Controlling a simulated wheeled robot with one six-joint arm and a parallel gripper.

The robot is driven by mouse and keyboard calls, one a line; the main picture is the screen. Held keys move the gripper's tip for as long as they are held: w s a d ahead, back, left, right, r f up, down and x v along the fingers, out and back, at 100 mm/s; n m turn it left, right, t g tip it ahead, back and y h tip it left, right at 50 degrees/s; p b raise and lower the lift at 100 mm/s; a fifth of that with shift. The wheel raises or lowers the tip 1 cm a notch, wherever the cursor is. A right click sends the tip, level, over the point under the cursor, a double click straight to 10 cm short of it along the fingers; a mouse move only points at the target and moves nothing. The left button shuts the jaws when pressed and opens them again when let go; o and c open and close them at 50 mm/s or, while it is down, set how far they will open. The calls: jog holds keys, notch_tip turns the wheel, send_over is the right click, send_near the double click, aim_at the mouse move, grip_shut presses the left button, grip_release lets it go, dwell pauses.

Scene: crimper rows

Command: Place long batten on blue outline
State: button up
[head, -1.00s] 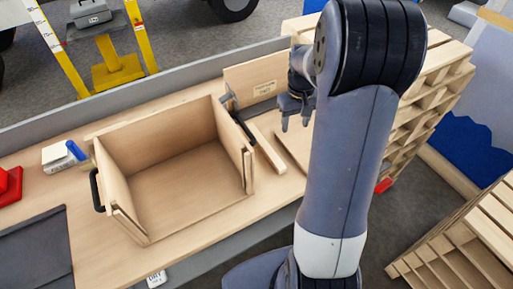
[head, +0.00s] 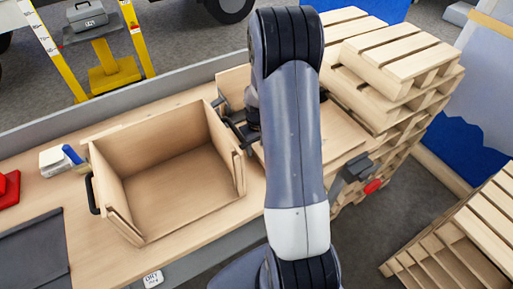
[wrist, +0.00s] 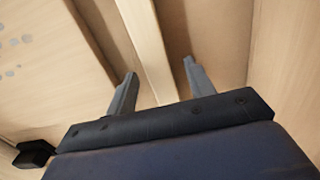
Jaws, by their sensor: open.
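A long pale wooden strip, which looks like the batten (wrist: 145,40), runs away from me between the two fingers in the wrist view. My gripper (wrist: 160,68) is open, with one finger on each side of the strip and gaps beside it. I cannot tell how far the fingertips are above the surface. No blue outline shows in either view.
An open wooden box (head: 180,185) with black handles stands on the bench, left of my arm. Stacked pallets (head: 400,60) rise at the right. A dark grey fixture with a red part (head: 352,175) sits at the bench's right edge. A dark mat (head: 35,255) lies at the left.

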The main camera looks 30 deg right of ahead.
grip_shut()
dwell(0.6)
